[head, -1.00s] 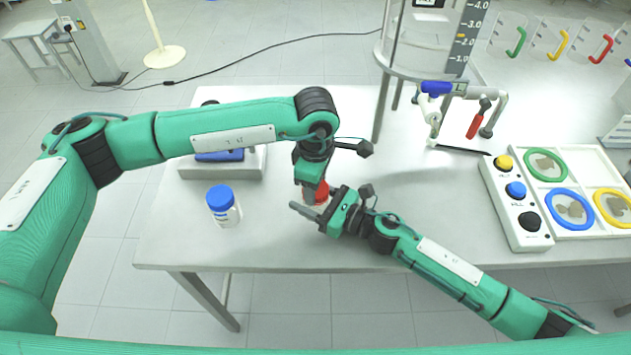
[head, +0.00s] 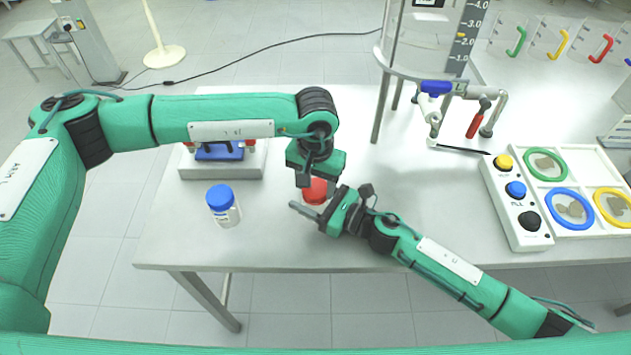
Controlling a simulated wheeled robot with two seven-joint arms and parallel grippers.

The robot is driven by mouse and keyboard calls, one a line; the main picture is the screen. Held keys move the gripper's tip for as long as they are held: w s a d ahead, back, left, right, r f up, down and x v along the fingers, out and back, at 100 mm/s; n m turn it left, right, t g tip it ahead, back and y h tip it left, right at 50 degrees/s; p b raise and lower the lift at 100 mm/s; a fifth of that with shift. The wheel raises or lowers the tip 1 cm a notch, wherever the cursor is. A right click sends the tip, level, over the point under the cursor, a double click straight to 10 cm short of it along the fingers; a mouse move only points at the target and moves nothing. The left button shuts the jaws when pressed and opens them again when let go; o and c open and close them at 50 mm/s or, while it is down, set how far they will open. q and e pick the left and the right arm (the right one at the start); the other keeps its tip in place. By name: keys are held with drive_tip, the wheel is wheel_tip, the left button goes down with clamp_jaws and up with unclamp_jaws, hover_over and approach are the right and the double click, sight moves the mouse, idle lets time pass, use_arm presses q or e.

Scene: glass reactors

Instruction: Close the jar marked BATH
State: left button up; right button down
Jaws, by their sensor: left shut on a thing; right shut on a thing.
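A jar with a red lid (head: 316,192) stands near the front middle of the table. Its body is mostly hidden by my grippers, and no marking on it can be read. My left gripper (head: 315,179) comes down from above and is shut on the red lid. My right gripper (head: 312,206) reaches in from the right, low down, and is shut on the jar's body. The lid is at the top of the jar; whether it is tight cannot be told.
A white jar with a blue lid (head: 222,206) stands to the left. Behind it is a grey device with a blue part (head: 218,152). A clamp stand (head: 465,92) and a button box (head: 516,200) are to the right. The table between is clear.

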use_arm(q)
drive_tip(key=m, duration=0.4)
drive_tip(key=shift+m, duration=0.4)
drive_tip(key=m, duration=0.3)
drive_tip(key=o, duration=0.9)
drive_tip(key=shift+o, duration=0.2)
drive_tip(key=shift+r, duration=2.3)
drive_tip(key=shift+c, duration=0.4)
